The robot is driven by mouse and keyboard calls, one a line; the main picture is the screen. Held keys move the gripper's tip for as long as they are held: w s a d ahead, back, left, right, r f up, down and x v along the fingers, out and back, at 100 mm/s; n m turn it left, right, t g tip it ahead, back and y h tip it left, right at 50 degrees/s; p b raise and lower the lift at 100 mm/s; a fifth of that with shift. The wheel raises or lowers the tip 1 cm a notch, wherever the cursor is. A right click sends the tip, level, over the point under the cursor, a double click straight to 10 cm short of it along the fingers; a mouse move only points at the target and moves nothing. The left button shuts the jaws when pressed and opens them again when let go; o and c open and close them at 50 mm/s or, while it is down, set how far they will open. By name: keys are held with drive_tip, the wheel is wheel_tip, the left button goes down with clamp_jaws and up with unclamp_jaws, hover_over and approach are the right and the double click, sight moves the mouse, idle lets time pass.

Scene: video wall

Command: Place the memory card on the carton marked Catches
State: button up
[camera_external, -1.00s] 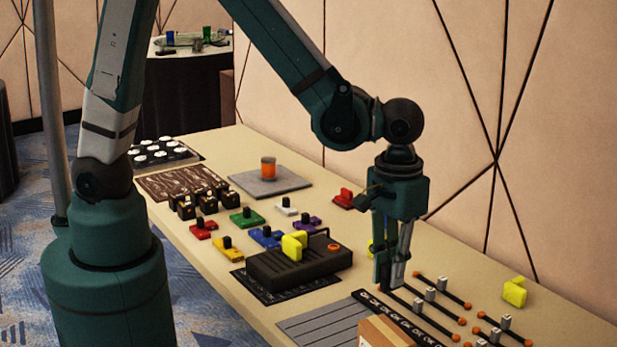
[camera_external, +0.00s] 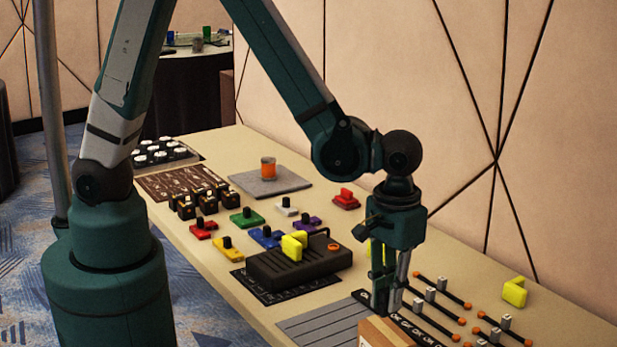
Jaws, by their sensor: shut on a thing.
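My gripper (camera_external: 383,309) points straight down at the front right of the long table, just behind a brown carton (camera_external: 388,334). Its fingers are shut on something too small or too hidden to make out. I cannot pick out the memory card for certain in this view. The carton is cut off by the bottom edge of the picture, and I cannot read any Catches marking on it. The fingertips appear close to the carton's back edge; I cannot tell whether they touch anything below.
A black device with a yellow piece (camera_external: 294,245) stands left of my gripper. A grey ridged mat (camera_external: 318,325) lies in front of it. Orange-tipped rods with grey clips (camera_external: 430,294) and a yellow block (camera_external: 514,292) lie to the right.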

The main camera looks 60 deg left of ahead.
sight(388, 315)
drive_tip(key=shift+f, duration=0.1)
drive_tip(key=shift+f, duration=2)
drive_tip(key=shift+f+b, duration=0.15)
drive_tip(key=shift+b, duration=0.25)
drive_tip(key=o, duration=0.8)
drive_tip(key=shift+r, duration=0.2)
drive_tip(key=shift+r+p, duration=0.75)
drive_tip(key=shift+r, duration=5.25)
